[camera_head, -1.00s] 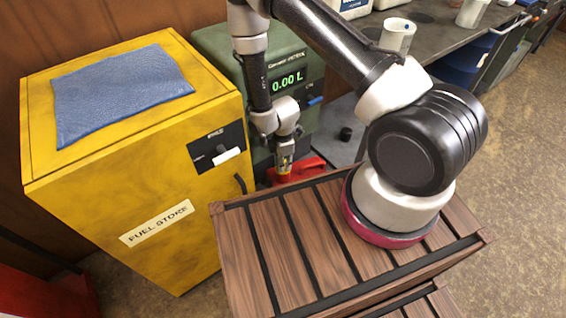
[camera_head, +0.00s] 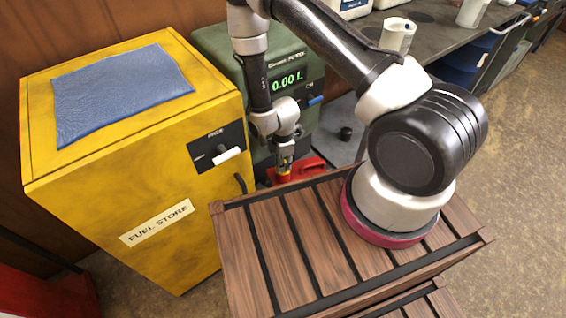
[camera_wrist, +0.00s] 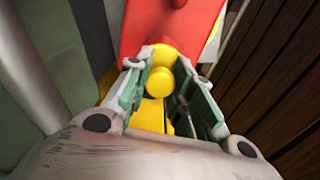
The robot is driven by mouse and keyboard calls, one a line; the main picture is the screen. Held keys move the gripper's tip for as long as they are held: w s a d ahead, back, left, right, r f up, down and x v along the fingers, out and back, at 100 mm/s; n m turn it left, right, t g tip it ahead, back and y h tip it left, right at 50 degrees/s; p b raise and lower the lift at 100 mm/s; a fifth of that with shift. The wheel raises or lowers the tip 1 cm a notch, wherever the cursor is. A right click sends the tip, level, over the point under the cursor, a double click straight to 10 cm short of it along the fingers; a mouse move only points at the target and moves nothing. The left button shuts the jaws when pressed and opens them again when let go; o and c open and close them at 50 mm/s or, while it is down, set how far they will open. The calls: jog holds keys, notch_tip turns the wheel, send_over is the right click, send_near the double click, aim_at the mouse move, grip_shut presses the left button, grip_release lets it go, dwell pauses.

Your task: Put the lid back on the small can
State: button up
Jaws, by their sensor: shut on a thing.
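My gripper (camera_head: 285,172) points down at the can's left part. In the wrist view the red can (camera_wrist: 165,22) lies just beyond the fingertips. My gripper (camera_wrist: 165,75) is shut on a yellow lid (camera_wrist: 160,88), with green pads on either side. Another yellow round part (camera_wrist: 164,56) shows right at the can, against the lid. I cannot tell whether the lid is seated on the opening.
The yellow fuel store cabinet (camera_head: 120,205) with a blue cloth (camera_head: 120,88) stands left. The green pump (camera_head: 215,45) reading 0.00 L is behind my arm. A slatted wooden crate (camera_head: 290,255) is in front. A grey bench (camera_head: 440,35) is at the back right.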

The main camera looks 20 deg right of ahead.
dwell(0.4)
jog(key=o, duration=1.4)
jog(key=shift+r, duration=3.5)
grip_shut()
jog(key=shift+f, duration=0.35)
jog(key=shift+f, duration=1.8)
